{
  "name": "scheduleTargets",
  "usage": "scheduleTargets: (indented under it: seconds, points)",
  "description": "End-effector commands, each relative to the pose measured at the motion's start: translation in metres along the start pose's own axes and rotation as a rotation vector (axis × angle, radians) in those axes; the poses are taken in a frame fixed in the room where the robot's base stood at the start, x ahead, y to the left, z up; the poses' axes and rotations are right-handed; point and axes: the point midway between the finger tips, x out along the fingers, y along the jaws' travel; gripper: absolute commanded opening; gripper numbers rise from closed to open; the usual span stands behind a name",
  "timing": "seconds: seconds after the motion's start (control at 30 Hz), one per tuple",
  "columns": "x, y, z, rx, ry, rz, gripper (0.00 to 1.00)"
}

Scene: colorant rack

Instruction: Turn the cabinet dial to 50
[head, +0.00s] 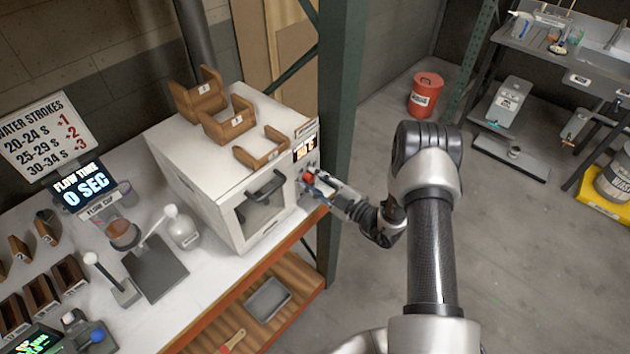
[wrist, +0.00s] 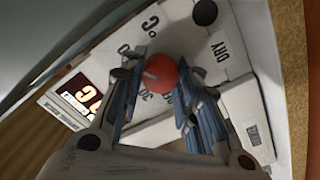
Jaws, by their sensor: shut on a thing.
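The white cabinet (head: 185,165) stands on the bench, with a dark handle and window on its front. Its dial (wrist: 160,72) is a red round knob in the wrist view, on a white panel with printed numbers around it. In the head view the red dial (head: 309,178) is at the cabinet's front right edge. My gripper (wrist: 166,80) has its blue-padded fingers on both sides of the dial, shut on it. In the head view my gripper (head: 318,183) reaches the panel from the right. Which number the dial points to is hidden.
A lit display (wrist: 82,97) is beside the dial, partly cut off by glare and angle. A green post (head: 345,110) stands close behind my gripper. Wooden holders (head: 228,122) sit on the cabinet top. A white bottle (head: 182,228) stands left of the cabinet.

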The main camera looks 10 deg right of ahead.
Motion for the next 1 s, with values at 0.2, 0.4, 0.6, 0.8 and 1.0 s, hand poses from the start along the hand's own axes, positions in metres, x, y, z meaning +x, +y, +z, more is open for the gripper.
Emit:
scheduleTargets:
  seconds: [0.2, 0.4, 0.6, 0.8, 1.0]
  points:
    - [0.000, 0.000, 0.000, 0.001, 0.000, 0.000, 0.37]
    - [0.000, 0.000, 0.000, 0.000, 0.000, 0.000, 0.50]
    - [0.000, 0.000, 0.000, 0.000, 0.000, 0.000, 0.51]
    - [-0.004, 0.000, 0.000, 0.000, -0.001, 0.000, 0.51]
    - [-0.036, 0.001, 0.002, 0.002, -0.005, 0.003, 0.51]
